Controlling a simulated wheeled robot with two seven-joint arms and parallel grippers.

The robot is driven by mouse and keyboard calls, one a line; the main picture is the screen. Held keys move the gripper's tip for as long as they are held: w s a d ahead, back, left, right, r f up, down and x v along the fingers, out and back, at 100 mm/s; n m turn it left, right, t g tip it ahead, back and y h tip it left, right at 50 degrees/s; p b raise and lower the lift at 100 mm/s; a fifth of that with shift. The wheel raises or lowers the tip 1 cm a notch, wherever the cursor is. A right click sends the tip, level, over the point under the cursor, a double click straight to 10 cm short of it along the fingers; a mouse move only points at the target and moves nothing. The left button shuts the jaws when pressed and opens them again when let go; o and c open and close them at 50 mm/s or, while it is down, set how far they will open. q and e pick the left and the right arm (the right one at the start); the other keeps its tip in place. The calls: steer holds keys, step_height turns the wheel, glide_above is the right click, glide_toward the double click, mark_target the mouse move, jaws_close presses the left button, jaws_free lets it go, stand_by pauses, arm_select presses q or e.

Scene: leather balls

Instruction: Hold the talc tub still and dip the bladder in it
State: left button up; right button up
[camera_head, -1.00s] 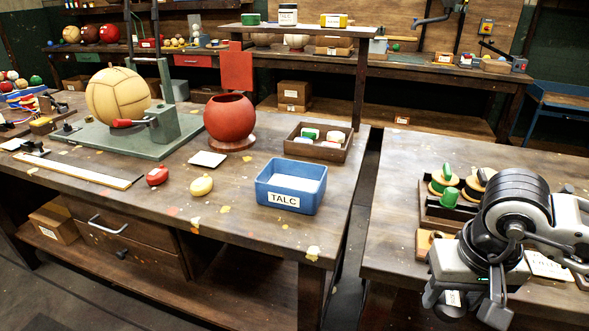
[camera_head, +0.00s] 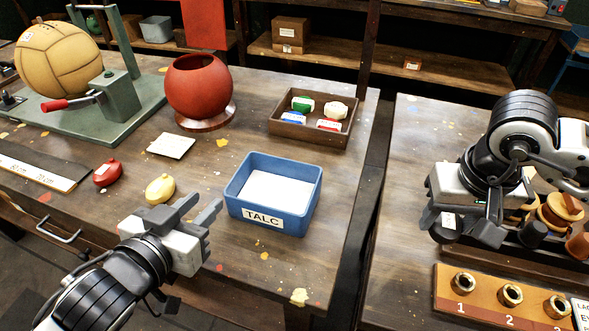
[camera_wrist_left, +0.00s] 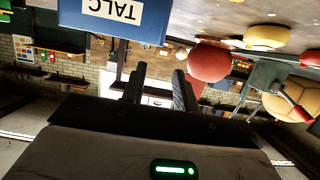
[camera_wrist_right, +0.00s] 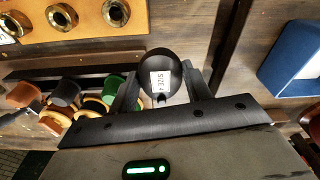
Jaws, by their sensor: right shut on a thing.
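The blue talc tub (camera_head: 304,210) stands on the left bench with white talc inside and a TALC label in front. It also shows in the left wrist view (camera_wrist_left: 150,25), and its corner in the right wrist view (camera_wrist_right: 288,62). My left gripper (camera_head: 207,207) is open and empty just left of the tub, apart from it. My right gripper (camera_head: 468,228) is above the right bench, well right of the tub. It is shut on a round black bladder (camera_wrist_right: 160,65) with a white size label; the bladder (camera_head: 443,230) is partly hidden in the head view.
A red bladder (camera_head: 107,173) and yellow bladder (camera_head: 160,188) lie left of the tub. A brown tray (camera_head: 340,138), red hollow ball (camera_head: 199,88) and press with a tan ball (camera_head: 58,60) stand behind. A gap separates the benches. A numbered rack (camera_head: 490,312) lies front right.

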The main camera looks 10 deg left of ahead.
arm_select(q)
steer(key=x, duration=1.1)
steer(key=shift+w+f+p, duration=0.1)
steer(key=shift+w+p, duration=0.05)
steer(key=shift+p, duration=0.15)
arm_select(e)
steer(key=shift+s+r, duration=0.15)
steer(key=shift+r, duration=0.25)
arm_select(q)
jaws_close()
arm_select(e)
steer(key=shift+a, duration=0.1)
stand_by(1.2)
steer(key=w+a+r, duration=0.1)
steer(key=w+a, duration=0.5)
steer(key=a, duration=0.6)
step_height(320, 180, up, 4)
glide_above(275, 197)
steer(key=shift+s+f, duration=0.15)
steer(key=shift+f, duration=2.5)
steer(key=shift+s+f, duration=0.1)
steer(key=shift+f, duration=2.5)
